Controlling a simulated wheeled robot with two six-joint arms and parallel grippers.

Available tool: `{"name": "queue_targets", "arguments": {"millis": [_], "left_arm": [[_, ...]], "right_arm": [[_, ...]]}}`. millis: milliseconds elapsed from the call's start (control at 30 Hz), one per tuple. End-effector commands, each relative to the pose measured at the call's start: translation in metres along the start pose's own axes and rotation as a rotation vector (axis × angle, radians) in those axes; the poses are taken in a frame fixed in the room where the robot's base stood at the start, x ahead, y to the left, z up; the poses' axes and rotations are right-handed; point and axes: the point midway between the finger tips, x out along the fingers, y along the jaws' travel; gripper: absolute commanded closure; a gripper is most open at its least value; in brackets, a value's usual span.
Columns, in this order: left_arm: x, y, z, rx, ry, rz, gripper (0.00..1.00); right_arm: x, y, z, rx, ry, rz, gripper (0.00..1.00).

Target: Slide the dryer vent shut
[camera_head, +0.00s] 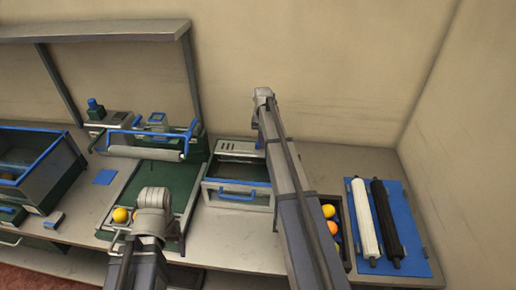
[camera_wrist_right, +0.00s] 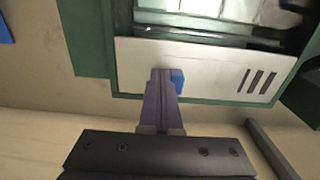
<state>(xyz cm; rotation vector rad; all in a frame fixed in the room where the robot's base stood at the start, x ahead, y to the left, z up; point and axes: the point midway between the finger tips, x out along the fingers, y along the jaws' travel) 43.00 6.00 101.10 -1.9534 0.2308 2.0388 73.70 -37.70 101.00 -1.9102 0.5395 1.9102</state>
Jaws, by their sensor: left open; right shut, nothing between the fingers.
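The dryer is the green and grey box with a blue front handle (camera_head: 237,193) in the middle of the head view. Its pale top panel (camera_head: 240,148) has dark slots. In the right wrist view this panel (camera_wrist_right: 215,72) carries several slots at right and a small blue tab (camera_wrist_right: 177,81).
A blue mat (camera_head: 411,258) with white and black rollers lies further right.

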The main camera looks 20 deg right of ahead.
Motion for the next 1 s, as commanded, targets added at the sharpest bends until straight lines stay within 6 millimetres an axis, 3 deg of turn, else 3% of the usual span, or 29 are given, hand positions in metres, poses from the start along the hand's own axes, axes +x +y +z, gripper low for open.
{"name": "queue_targets", "arguments": {"millis": [1000], "left_arm": [[0.000, 0.000, 0.000, 0.000, 0.000, 0.000, 0.22]], "right_arm": [[0.000, -0.049, 0.000, -0.001, 0.000, 0.000, 1.00]]}}
